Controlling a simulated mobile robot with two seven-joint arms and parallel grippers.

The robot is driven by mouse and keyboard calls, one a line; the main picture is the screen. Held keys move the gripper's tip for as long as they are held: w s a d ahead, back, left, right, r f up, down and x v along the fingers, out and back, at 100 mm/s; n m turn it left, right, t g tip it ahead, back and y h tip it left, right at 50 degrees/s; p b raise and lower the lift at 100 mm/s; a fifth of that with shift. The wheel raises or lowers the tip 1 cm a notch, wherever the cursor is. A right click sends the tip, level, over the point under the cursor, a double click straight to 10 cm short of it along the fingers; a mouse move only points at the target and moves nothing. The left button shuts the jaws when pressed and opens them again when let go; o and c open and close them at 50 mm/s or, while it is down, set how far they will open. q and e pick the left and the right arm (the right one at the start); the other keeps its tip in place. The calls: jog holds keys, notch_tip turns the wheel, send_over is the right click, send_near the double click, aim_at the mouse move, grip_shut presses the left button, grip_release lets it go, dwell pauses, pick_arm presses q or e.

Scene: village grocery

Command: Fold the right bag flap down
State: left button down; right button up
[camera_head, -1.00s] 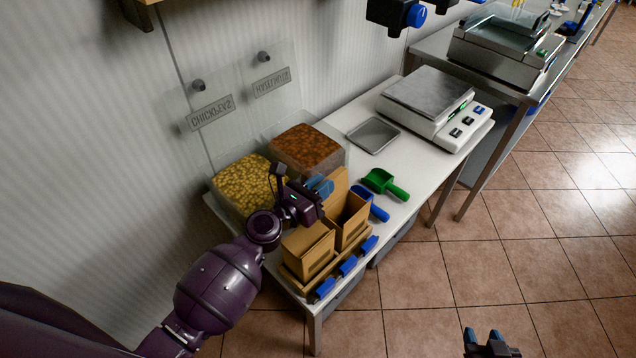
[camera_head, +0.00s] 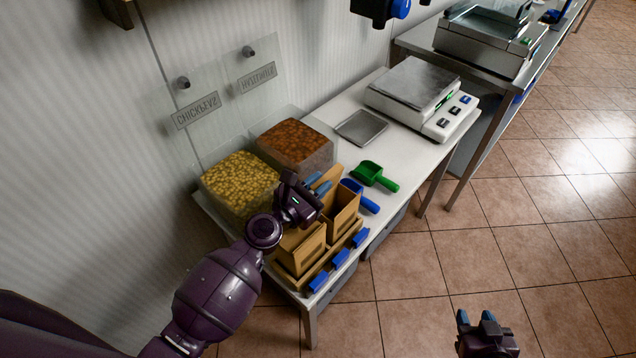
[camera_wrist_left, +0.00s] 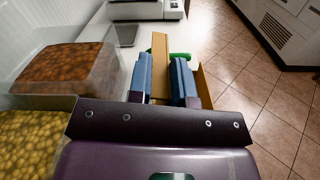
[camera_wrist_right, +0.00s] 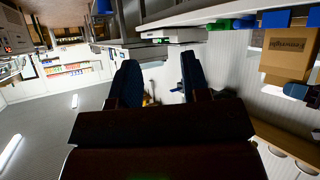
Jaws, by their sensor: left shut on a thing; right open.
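My left gripper (camera_head: 320,186) reaches over the bags and is shut on this flap. In the left wrist view the flap (camera_wrist_left: 160,66) shows between the blue fingers. The left gripper hides part of the left bag's top. My right gripper (camera_head: 477,318) is open and empty, over the floor, away from the table.
Clear bins of chickpeas (camera_head: 238,183) and hazelnuts (camera_head: 296,145) stand behind the bags. A blue scoop (camera_head: 362,196) and a green scoop (camera_head: 374,174) lie right of the bags. A metal tray (camera_head: 361,127) and a scale (camera_head: 422,95) are further back.

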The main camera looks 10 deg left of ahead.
pick_arm(q)
jog(key=c, duration=1.1)
grip_release()
pick_arm(e)
jog(key=shift+s+f, duration=0.25)
jog(key=shift+s, duration=0.1)
jog(key=shift+w, duration=0.1)
pick_arm(q)
jog(key=shift+s+a, duration=0.1)
jog(key=shift+s, duration=0.05)
jog(key=shift+s+a, duration=0.25)
jog(key=shift+s, duration=0.05)
jog(key=b+v, duration=0.1)
jog(key=v, duration=0.7)
jog(key=shift+s+f, duration=0.15)
jog(key=shift+s+a, duration=0.4)
jog(key=shift+s, duration=0.2)
pick_arm(e)
jog(key=shift+s+f, duration=0.2)
jog(key=shift+f, duration=0.65)
